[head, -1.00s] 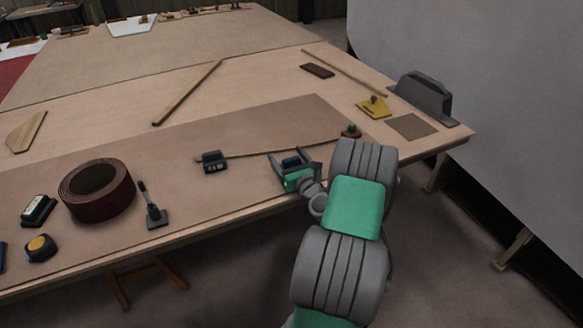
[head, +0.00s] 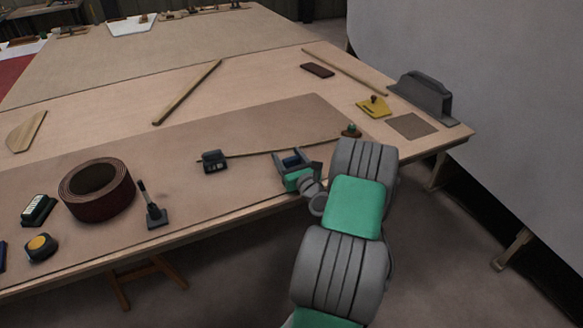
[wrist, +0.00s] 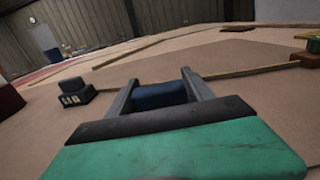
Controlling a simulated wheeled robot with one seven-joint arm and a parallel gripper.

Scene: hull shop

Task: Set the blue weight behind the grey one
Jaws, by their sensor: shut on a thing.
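The dark grey weight (head: 213,161), with pale marks on its front, sits on the brown board beside the left end of a thin batten. It also shows at left in the wrist view (wrist: 75,93). My gripper (head: 294,158) is right of it, near the board's front edge, with a clear gap between. The gripper is shut on the dark blue weight (wrist: 160,95), which shows between the fingers in the wrist view. In the head view the blue weight is mostly hidden by the gripper. I cannot tell whether its underside touches the board.
The thin batten (head: 270,152) runs behind my gripper to a green-topped object (head: 351,131) on the right. A dark red roll (head: 97,190) and an upright-handled tool (head: 153,208) stand to the left.

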